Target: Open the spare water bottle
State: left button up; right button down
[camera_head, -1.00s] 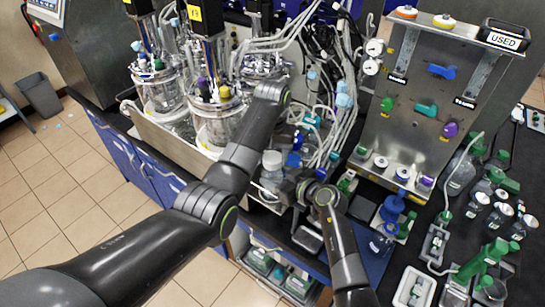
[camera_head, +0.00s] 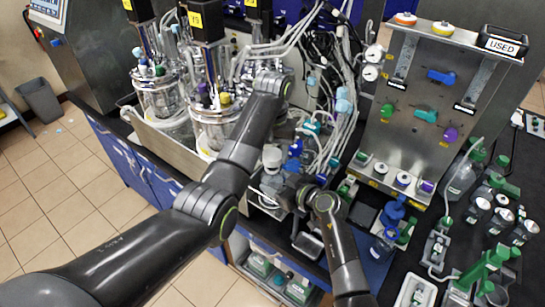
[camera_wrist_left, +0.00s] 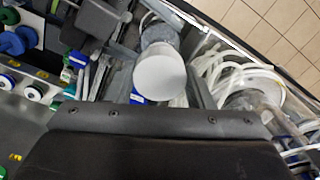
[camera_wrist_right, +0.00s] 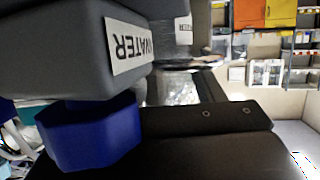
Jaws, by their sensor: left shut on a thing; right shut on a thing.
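A clear bottle (camera_head: 270,184) with a white cap (camera_head: 271,157) stands upright at the bench's front edge in the head view. The cap (camera_wrist_left: 160,74) shows between the fingers of my left gripper (camera_wrist_left: 152,88) in the left wrist view. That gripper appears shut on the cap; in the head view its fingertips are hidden. My right gripper (camera_head: 290,192) comes in from the right and appears shut on the bottle below the cap. In the right wrist view a clear surface (camera_wrist_right: 180,90) shows beside a dark finger. I cannot tell whether cap and bottle are apart.
Glass bioreactor vessels (camera_head: 217,125) and hoses stand behind and left of the bottle. A grey block labelled WATER (camera_wrist_right: 130,45) and a blue many-sided part (camera_wrist_right: 92,135) are close in the right wrist view. A metal valve panel (camera_head: 425,120) stands right. Bottles crowd the right bench.

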pick_arm(q)
notch_tip(320, 180, up, 2)
pick_arm(e)
jog(key=shift+f, duration=0.1)
pick_arm(q)
jog(key=shift+w, duration=0.1)
pick_arm(e)
jog(key=shift+c, duration=1.4)
grip_release()
pick_arm(q)
jog(key=shift+d, duration=0.15)
pick_arm(e)
jog(key=shift+d, duration=0.1)
pick_arm(q)
jog(key=shift+a+f, duration=0.2)
pick_arm(e)
jog(key=shift+s+d, duration=0.2)
jog(key=shift+s, duration=0.1)
pick_arm(q)
jog(key=shift+f+b, duration=0.75)
jog(key=shift+b, duration=0.15)
pick_arm(e)
jog(key=v, duration=1.1)
jog(key=shift+r, duration=0.25)
